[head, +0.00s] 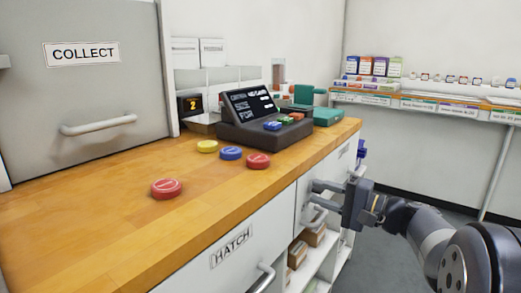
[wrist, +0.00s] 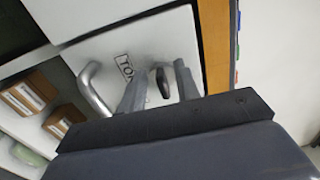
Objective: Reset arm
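My gripper (head: 318,200) is at the right of the head view, in front of the white cabinet front under the wooden counter. In the wrist view its two grey fingers (wrist: 160,88) stand apart, with a gap between them. A small dark knob (wrist: 163,82) on the white door shows in that gap; I cannot tell whether the fingers touch it. A silver bar handle (wrist: 92,88) is left of the fingers on the same door, beside a partly hidden label (wrist: 125,67). No object is seen held.
The wooden counter (head: 110,225) bears several coloured discs, including a red one (head: 166,188), and a dark console (head: 260,120). A HATCH door (head: 240,255) with a handle is below. Open shelves hold boxes (head: 297,254). Grey floor (head: 375,250) lies clear at right.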

